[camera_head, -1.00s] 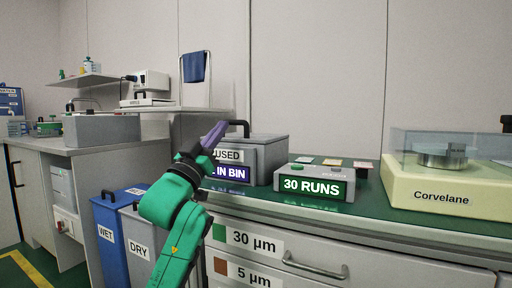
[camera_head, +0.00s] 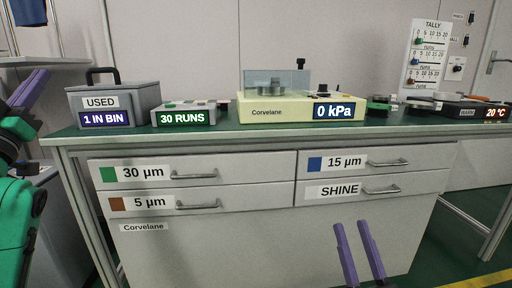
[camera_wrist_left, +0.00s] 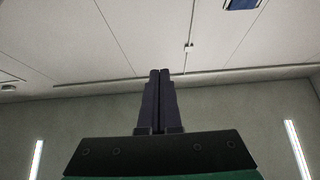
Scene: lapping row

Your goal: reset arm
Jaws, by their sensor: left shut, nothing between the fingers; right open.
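My left gripper (camera_head: 30,88) is at the left edge of the head view, its purple fingers pointing up and right, beside the grey USED box. In the left wrist view its fingers (camera_wrist_left: 160,100) are together with nothing between them, against the wall and ceiling. My right gripper (camera_head: 358,250) is low in the head view, in front of the drawers. Its two purple fingers point up and stand apart, with nothing between them.
The bench (camera_head: 232,133) carries the USED box (camera_head: 138,98), the 30 RUNS counter (camera_head: 184,117), the Corvelane machine (camera_head: 262,112) reading 0 kPa, and a 20 °C unit (camera_head: 470,112). The labelled drawers (camera_head: 240,170) are shut. A tally board (camera_head: 424,58) hangs behind.

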